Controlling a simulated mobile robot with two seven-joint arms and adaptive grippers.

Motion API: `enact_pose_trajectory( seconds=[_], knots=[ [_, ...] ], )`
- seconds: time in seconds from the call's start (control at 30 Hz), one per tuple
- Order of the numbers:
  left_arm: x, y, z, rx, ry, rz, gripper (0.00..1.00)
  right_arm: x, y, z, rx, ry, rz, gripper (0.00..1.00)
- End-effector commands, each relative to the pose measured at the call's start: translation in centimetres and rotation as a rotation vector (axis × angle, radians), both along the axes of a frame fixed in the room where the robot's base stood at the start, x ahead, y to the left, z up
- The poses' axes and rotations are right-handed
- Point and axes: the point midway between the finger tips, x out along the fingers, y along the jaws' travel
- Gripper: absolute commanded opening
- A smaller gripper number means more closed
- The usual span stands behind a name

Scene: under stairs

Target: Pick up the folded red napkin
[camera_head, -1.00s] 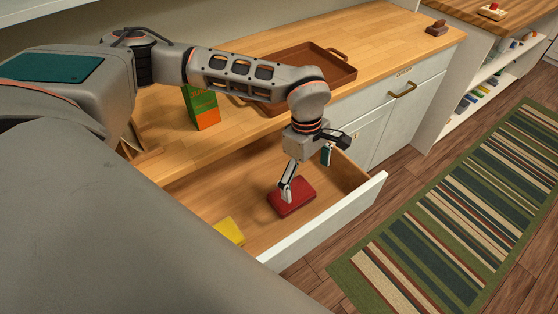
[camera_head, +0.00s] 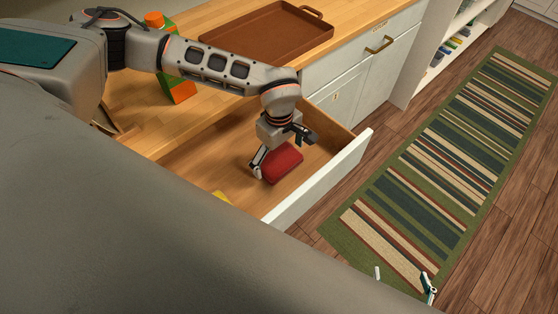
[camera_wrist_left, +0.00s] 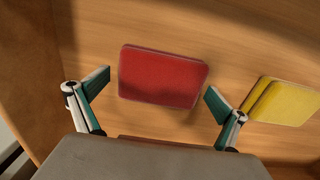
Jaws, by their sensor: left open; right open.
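The folded red napkin (camera_head: 283,163) lies flat on the floor of the open drawer (camera_head: 208,171). In the left wrist view the napkin (camera_wrist_left: 162,76) is between and just beyond the two fingertips, with a gap on each side. My left gripper (camera_head: 279,158) is open and reaches down over the napkin, partly hiding it in the head view. In the left wrist view my left gripper (camera_wrist_left: 153,98) is empty. My right gripper (camera_head: 402,278) shows only its fingertips at the bottom of the head view, open, over the rug.
A yellow folded cloth (camera_wrist_left: 285,102) lies in the drawer beside the napkin. The drawer's white front (camera_head: 318,178) and wooden walls bound the space. A brown tray (camera_head: 270,38) and an orange and green box (camera_head: 176,88) stand on the counter above.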

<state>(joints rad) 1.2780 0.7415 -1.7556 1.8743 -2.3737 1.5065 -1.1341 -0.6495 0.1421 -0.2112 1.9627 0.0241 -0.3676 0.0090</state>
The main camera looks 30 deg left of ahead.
Motion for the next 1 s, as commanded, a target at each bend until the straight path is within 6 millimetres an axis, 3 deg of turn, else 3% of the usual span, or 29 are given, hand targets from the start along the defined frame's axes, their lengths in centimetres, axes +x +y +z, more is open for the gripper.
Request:
enact_pose_trajectory(
  seconds=[0.27,0.43,0.77,1.0],
  knots=[
    [0.0,0.0,-0.8,0.001,-0.001,0.001,1.0,0.0,0.1,-0.1,0.001,0.0,0.0,0.78],
    [0.0,0.0,-0.8,0.001,-0.001,0.001,0.64,0.0,0.1,-0.1,0.002,0.001,0.0,0.78],
    [0.0,0.1,-0.7,0.001,-0.001,0.001,0.64,0.0,0.2,-0.1,0.003,0.0,-0.001,0.78],
    [0.1,0.0,0.8,-0.001,-0.002,0.001,0.64,0.1,0.2,0.2,0.003,-0.001,0.0,0.78]
  ],
)
